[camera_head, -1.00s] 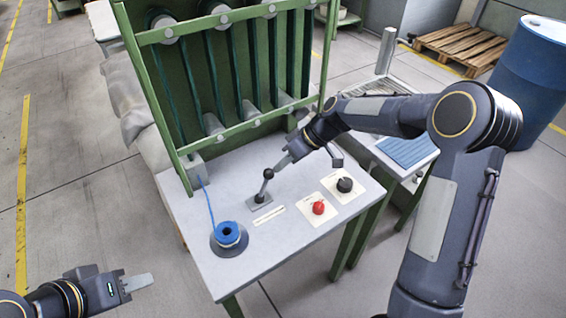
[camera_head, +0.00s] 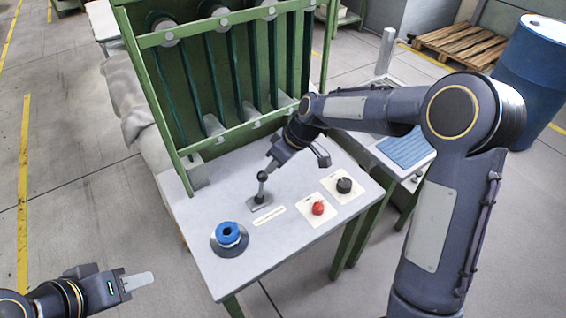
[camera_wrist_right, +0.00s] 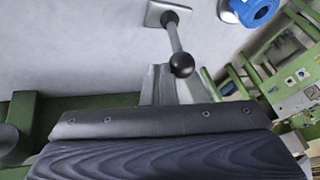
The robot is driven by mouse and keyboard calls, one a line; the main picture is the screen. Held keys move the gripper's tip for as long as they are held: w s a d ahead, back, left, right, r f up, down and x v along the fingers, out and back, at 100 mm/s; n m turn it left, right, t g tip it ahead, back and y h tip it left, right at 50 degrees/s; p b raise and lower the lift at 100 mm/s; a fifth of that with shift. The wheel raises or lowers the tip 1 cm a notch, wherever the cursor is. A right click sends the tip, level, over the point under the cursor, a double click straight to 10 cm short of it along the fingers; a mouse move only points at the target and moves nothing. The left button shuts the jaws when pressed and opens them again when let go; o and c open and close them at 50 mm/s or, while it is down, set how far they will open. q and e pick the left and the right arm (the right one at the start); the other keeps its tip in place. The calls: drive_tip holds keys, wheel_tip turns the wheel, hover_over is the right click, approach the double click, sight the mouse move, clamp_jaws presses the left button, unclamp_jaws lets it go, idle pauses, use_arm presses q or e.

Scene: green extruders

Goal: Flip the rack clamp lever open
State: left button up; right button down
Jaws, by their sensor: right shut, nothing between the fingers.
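The clamp lever (camera_head: 261,189) is a grey rod with a black ball knob on a square grey plate, standing nearly upright on the pale table. In the right wrist view the rod (camera_wrist_right: 173,36) runs from its plate to the knob (camera_wrist_right: 182,65), close in front of the fingers. My right gripper (camera_head: 270,167) is shut and empty, its tips right at the knob from the right. In the wrist view its grey fingers (camera_wrist_right: 160,78) reach up beside the knob; whether they touch it I cannot tell. My left gripper (camera_head: 138,282) is low at the left, away from the table.
A red knob (camera_head: 318,208) and a black knob (camera_head: 344,185) on cream plates lie to the right. The green rack (camera_head: 221,135) stands along the table's back.

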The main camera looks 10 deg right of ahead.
sight(261, 174)
drive_tip(key=a+h, duration=0.1)
drive_tip(key=a, duration=0.1)
drive_tip(key=s+a+r+t+h+p, duration=0.1)
drive_tip(key=shift+s+n+h, duration=0.1)
drive_tip(key=shift+n+h, duration=0.2)
drive_tip(key=shift+s+a+h, duration=0.15)
drive_tip(key=shift+a+h, duration=0.15)
drive_tip(key=shift+a, duration=0.1)
drive_tip(key=shift+s+a+t+h+b, duration=0.2)
drive_tip(key=shift+s+a+h, duration=0.15)
drive_tip(key=shift+a, duration=0.35)
drive_tip(key=shift+s+a+t+h+b, duration=0.25)
drive_tip(key=shift+a+h, duration=0.1)
drive_tip(key=shift+a, duration=0.35)
drive_tip(key=shift+s+a, duration=0.1)
drive_tip(key=shift+a, duration=0.05)
